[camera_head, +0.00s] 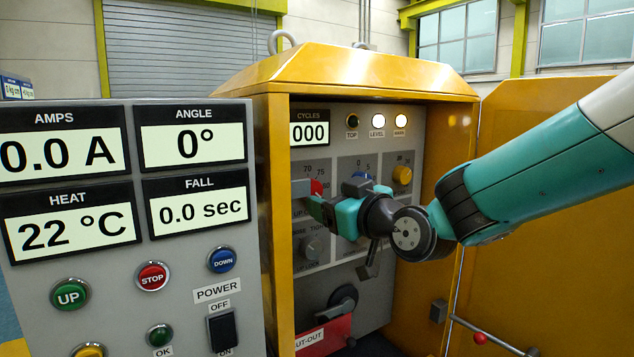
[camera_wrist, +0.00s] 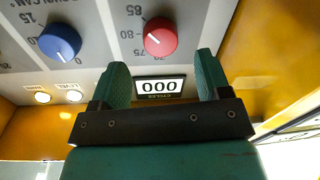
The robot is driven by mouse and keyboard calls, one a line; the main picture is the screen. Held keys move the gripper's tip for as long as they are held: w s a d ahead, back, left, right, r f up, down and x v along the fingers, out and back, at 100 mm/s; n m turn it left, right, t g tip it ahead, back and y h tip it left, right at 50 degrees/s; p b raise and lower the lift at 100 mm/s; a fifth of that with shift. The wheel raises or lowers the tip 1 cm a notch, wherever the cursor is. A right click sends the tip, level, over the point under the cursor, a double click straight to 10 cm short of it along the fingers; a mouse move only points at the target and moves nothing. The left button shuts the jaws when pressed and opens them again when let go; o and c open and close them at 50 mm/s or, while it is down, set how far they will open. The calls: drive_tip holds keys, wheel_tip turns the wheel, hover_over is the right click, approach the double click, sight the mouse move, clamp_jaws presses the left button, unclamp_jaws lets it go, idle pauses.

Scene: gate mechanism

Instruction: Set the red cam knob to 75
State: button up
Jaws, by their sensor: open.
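The red cam knob (camera_wrist: 160,37) is on the cabinet's inner panel, at the top middle of the wrist view. In the head view the knob (camera_head: 317,187) is partly hidden by my gripper (camera_head: 322,207). My gripper (camera_wrist: 160,68) is open and empty. In the wrist view its two green fingers reach toward the panel, with the knob beyond and between their tips, apparently apart from them.
A blue knob (camera_wrist: 60,42) sits beside the red one, and a yellow knob (camera_head: 402,175) is further right. The cycles display (camera_wrist: 160,86) reads 000. The yellow cabinet wall (camera_head: 278,230) and open door (camera_head: 545,140) flank my arm. A control console (camera_head: 150,220) stands at left.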

sight(315, 192)
drive_tip(key=p+x, duration=0.1)
drive_tip(key=x, duration=0.4)
drive_tip(key=c, duration=0.9)
